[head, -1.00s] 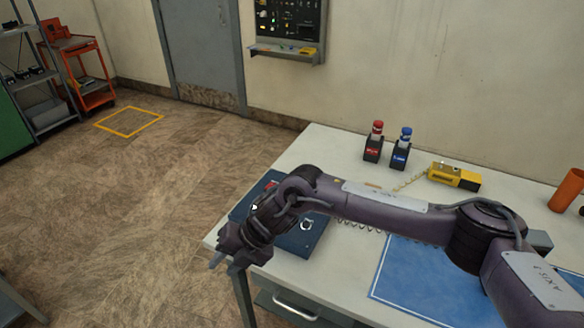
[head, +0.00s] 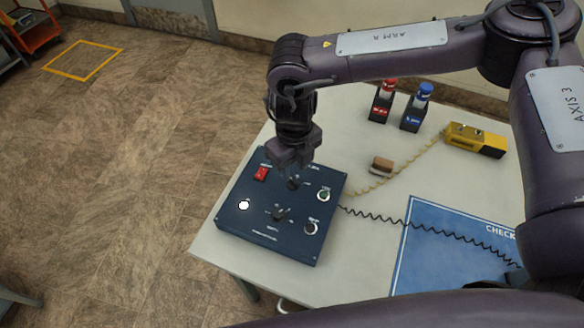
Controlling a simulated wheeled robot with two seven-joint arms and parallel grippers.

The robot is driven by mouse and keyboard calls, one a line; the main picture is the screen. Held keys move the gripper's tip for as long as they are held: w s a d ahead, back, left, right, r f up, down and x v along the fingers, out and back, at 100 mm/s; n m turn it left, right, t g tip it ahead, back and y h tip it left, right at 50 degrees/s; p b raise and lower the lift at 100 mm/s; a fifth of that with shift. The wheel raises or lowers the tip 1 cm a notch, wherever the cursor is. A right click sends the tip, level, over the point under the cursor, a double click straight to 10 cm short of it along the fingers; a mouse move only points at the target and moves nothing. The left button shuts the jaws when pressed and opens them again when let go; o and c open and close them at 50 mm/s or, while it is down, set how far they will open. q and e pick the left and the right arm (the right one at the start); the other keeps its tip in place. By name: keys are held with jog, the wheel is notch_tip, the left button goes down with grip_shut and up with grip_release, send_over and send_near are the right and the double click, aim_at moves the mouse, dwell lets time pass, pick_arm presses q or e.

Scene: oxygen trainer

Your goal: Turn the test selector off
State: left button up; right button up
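The dark blue control box (head: 262,240) lies on the near left part of the white table. It bears a black rotary knob (head: 279,214) with small marks around it, low in the middle. A second black knob (head: 294,184) sits higher up, directly below my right gripper (head: 293,165). The lettering is too small to tell which knob is the test selector. My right gripper points down over the box's upper part, its fingertips at or just above the upper knob; contact and finger opening cannot be made out. My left gripper is not in view.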

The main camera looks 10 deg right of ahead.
aim_at(293, 181)
notch_tip(293, 181, down, 3)
jog(key=shift+r, duration=0.1)
jog(key=shift+w+f+p, duration=0.15)
jog(key=shift+f+p, duration=0.2)
jog(key=shift+f, duration=0.55)
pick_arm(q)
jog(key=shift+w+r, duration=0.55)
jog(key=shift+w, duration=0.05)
pick_arm(e)
grip_shut()
